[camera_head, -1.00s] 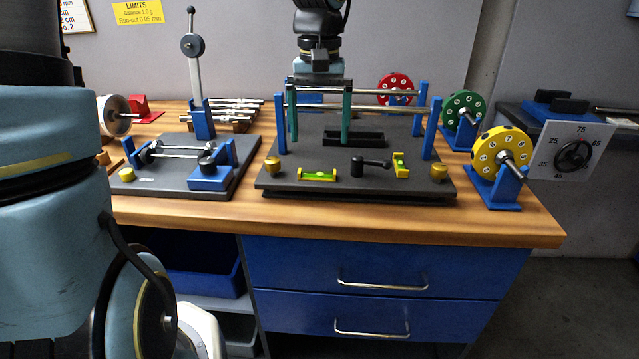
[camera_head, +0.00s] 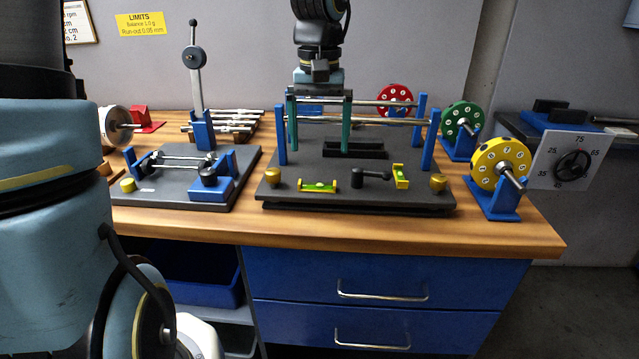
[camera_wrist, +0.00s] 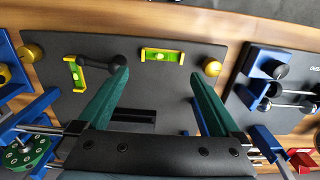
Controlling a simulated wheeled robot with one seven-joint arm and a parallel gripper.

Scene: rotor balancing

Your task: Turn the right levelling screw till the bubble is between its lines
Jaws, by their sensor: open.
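The right levelling screw, a yellow knob (camera_head: 438,182), stands at the front right corner of the dark balancing plate (camera_head: 285,196). It shows at the left in the wrist view (camera_wrist: 31,52). A left yellow screw (camera_head: 272,175) is at the opposite front corner. Two yellow levels with green vials lie on the plate: one along the front edge (camera_head: 318,187), one turned crosswise near the right screw (camera_head: 401,177). The bubbles are too small to place against their lines. My gripper (camera_head: 320,125) is open and empty, its teal fingers apart over the plate, behind the levels and away from the screw.
Blue posts (camera_head: 430,140) carry steel bars across the plate. A yellow numbered disc on a blue stand (camera_head: 500,165) is close on the right. Another fixture (camera_head: 190,178) stands left. The bench front strip is clear.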

